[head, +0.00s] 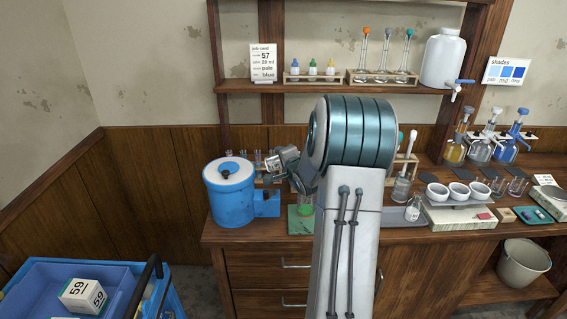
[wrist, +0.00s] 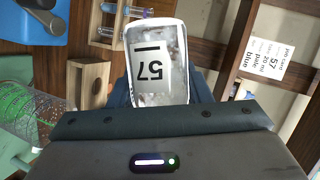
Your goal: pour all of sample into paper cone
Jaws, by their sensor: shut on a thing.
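The sample is a clear jar (wrist: 158,62) with an upside-down "57" label and pale, speckled grey contents in the wrist view. My gripper (wrist: 160,92) is shut on the jar, one finger on each side. In the head view my gripper (head: 285,160) holds the jar (head: 271,163) tilted on its side above the bench, right of the blue machine. A clear glass vessel with green in it (head: 305,207) stands on a green mat below. A netted green vessel (wrist: 28,115) shows at the wrist view's left edge. I cannot make out a paper cone for certain.
The blue machine (head: 230,190) stands at the bench's left end, with a tube rack (head: 258,172) behind. The shelf (head: 340,88) overhead carries bottles and a job card (head: 263,63) reading 57. White bowls (head: 459,191) stand farther right. My arm hides the bench's middle.

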